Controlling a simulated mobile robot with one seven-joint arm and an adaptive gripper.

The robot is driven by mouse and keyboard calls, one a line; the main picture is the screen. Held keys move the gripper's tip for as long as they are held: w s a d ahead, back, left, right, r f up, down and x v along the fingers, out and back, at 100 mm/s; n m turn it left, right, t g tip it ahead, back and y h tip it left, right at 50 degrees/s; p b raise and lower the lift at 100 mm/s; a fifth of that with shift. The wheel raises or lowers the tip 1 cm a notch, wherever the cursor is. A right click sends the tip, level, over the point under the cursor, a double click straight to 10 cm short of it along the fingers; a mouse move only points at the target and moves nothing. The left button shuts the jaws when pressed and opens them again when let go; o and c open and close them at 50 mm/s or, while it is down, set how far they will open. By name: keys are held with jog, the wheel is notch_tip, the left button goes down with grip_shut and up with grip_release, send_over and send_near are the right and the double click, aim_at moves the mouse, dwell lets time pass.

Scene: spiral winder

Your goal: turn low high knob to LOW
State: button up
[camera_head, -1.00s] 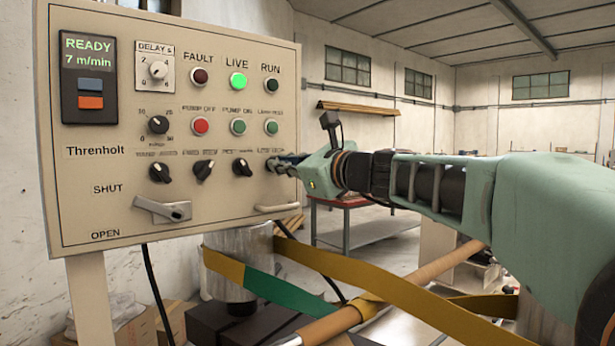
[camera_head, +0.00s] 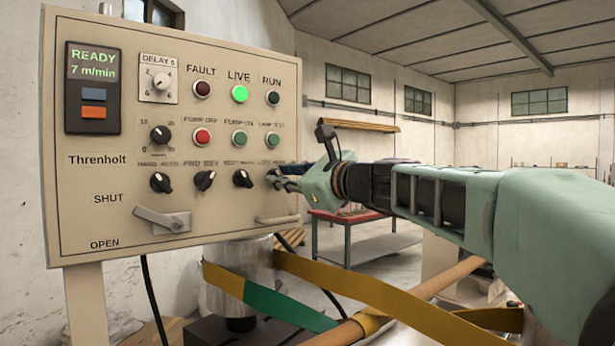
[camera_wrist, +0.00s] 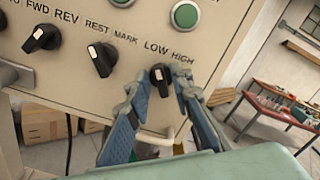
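The low high knob (camera_wrist: 160,78) is black with a white mark on its upper face. In the wrist view it sits below the LOW and HIGH labels; the mark points roughly up, and I cannot tell firmly which label it favours. My gripper (camera_wrist: 160,88) is open, with one blue-grey finger on each side of the knob and a gap visible around it. Whether either finger touches it is unclear. In the head view my gripper (camera_head: 276,181) is at the right end of the panel's lower knob row and mostly hides the knob.
The control panel (camera_head: 100,220) carries other knobs, lamps and buttons. The rest mark knob (camera_wrist: 102,58) is close left of my gripper. A handle (camera_head: 277,220) juts out below. Yellow-green straps (camera_head: 370,290) cross under my arm. A red-topped table (camera_head: 350,216) stands behind.

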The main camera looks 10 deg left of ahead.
jog(key=shift+o, duration=0.2)
jog(key=shift+r, duration=0.1)
notch_tip(320, 180, up, 10)
jog(key=shift+f, duration=0.1)
dwell(0.5)
dwell(0.5)
